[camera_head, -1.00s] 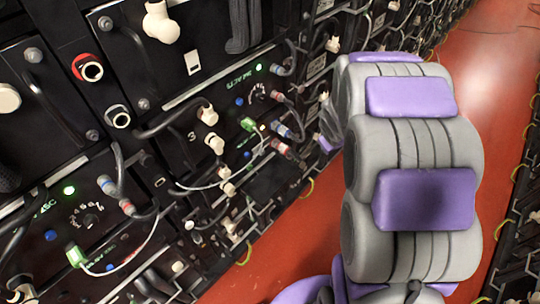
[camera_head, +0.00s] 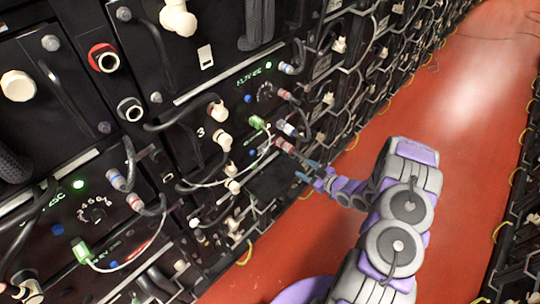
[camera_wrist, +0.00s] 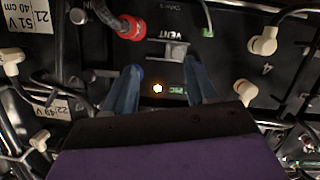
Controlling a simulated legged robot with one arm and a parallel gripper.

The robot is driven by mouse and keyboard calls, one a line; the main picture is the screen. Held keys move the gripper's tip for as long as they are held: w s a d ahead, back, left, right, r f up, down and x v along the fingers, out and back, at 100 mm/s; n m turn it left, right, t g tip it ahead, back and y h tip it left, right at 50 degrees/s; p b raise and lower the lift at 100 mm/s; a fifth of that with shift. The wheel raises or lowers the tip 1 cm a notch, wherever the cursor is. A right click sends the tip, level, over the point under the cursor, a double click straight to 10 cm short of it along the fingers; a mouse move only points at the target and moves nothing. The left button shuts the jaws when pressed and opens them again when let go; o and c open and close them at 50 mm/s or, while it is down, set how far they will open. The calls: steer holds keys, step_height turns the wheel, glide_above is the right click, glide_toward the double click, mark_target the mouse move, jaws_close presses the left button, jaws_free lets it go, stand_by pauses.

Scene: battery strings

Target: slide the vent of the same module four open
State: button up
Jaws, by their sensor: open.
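My gripper (camera_head: 305,171) reaches left toward the battery rack, low and just right of the module faces. In the wrist view its two blue fingers (camera_wrist: 163,68) are apart with nothing between them. The vent (camera_wrist: 175,52), a small pale slider beside the word "VENT", lies just beyond the fingertips, slightly right of the middle of the gap. It appears upside down on a dark module face (camera_wrist: 225,72) marked 4. A lit white light (camera_wrist: 157,88) shows between the fingers. I cannot make out this vent in the head view.
A red-collared plug (camera_wrist: 131,27) with a cable is left of the vent. A cream connector (camera_wrist: 263,42) and a cream knob (camera_wrist: 245,90) stand to the right. A module marked 3 (camera_head: 201,133) is left of my gripper.

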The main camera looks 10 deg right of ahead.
steer(key=s+a+t+y, duration=0.1)
steer(key=s+y, duration=0.1)
steer(key=t+b, duration=0.1)
glide_toward(268, 152)
steer(key=b+x, duration=0.2)
steer(key=x, duration=0.6)
steer(key=shift+a+f, duration=0.1)
steer(key=shift+a, duration=0.1)
steer(key=shift+w+d, duration=0.1)
steer(key=shift+d, duration=0.35)
steer(key=shift+c, duration=0.8)
steer(key=shift+a, duration=0.25)
steer(key=c, duration=0.6)
jaws_close()
